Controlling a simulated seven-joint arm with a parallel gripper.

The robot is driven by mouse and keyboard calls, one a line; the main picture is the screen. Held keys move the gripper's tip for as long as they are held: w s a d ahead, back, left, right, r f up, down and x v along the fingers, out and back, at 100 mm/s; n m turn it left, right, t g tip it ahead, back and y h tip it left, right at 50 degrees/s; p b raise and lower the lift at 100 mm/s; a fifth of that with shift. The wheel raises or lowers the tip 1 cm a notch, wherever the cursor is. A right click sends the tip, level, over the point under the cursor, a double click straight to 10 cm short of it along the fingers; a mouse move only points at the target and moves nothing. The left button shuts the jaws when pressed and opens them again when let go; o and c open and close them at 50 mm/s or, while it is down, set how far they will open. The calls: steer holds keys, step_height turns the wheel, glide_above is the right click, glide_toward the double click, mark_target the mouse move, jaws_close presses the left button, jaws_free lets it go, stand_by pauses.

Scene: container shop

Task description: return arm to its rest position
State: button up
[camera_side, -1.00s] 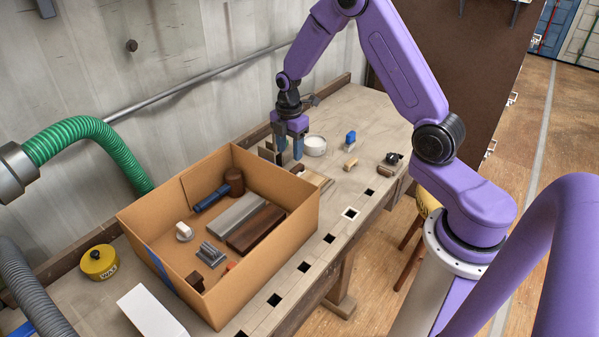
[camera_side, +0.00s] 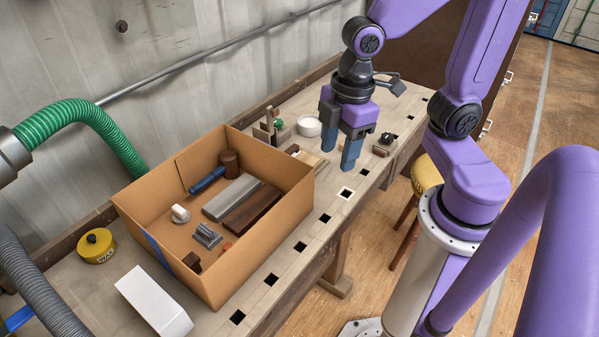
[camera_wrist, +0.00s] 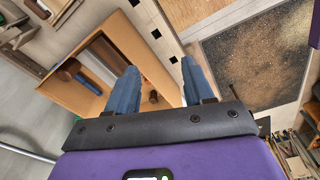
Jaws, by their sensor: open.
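My gripper (camera_side: 350,153) is purple with two blue-grey fingers and hangs over the right part of the workbench, to the right of the cardboard box. Its fingers are apart with nothing between them. In the wrist view my gripper (camera_wrist: 155,85) also shows two separated fingers, with the box and floor beyond. My arm is folded, its wrist raised above the bench near the white round tub.
A white tub (camera_side: 308,126) stands behind the gripper. A stool (camera_side: 425,173) is beyond the bench edge.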

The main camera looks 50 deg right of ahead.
steer(key=s+d+m, duration=0.1)
steer(key=s+d, duration=0.1)
steer(key=s, duration=0.5)
steer(key=shift+s+d+f, duration=0.15)
steer(key=shift+f, duration=0.05)
steer(key=shift+o, duration=0.2)
stand_by(2.0)
